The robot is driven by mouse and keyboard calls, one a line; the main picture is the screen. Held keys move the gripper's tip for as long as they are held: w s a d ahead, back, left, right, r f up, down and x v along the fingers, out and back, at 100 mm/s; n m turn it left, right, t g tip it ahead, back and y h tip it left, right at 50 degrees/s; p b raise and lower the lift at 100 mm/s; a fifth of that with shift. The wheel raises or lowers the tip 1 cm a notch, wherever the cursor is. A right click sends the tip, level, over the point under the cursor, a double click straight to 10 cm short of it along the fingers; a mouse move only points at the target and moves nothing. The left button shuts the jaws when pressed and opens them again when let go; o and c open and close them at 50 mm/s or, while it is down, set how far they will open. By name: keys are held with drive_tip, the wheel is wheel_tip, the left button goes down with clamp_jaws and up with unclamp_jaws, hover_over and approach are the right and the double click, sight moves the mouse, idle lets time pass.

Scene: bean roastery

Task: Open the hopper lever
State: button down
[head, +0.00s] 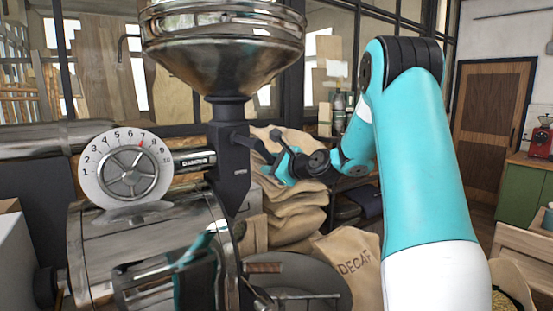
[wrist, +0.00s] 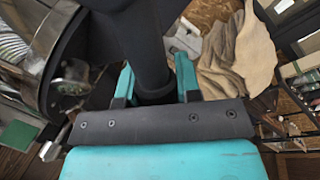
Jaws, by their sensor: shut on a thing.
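The polished steel hopper (head: 222,60) stands above the roaster drum, on a dark neck (head: 230,150). The dark hopper lever (head: 250,143) sticks out from the right side of this neck towards my gripper (head: 280,168). My gripper is shut on the lever's outer end; the exact contact is small and partly hidden by the fingers in the head view. In the wrist view my gripper (wrist: 156,85) has its two teal fingers on either side of a dark round part, the lever (wrist: 154,88).
A round numbered dial (head: 128,168) sits on the roaster at left. Stacked burlap sacks (head: 293,215) lie just behind my gripper, and a DECAF sack (head: 350,262) is below. A dark round tray (head: 300,278) lies under the gripper. A wooden door (head: 490,125) is at far right.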

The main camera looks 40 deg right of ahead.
drive_tip(key=shift+w+a+f+m+t+y, duration=0.15)
drive_tip(key=shift+a+f+m, duration=0.2)
drive_tip(key=shift+m, duration=0.2)
drive_tip(key=shift+s+a+f+m+t+y, duration=0.1)
drive_tip(key=shift+a+f+m+t+y, duration=0.1)
drive_tip(key=shift+a+m, duration=0.3)
drive_tip(key=c, duration=0.8)
unclamp_jaws()
drive_tip(key=s+d+r+b, duration=0.1)
drive_tip(key=s+b, duration=0.4)
drive_tip(key=s, duration=1.2)
drive_tip(key=shift+d+r+b, duration=0.15)
drive_tip(key=shift+r+b, duration=0.25)
drive_tip(key=shift+r, duration=0.15)
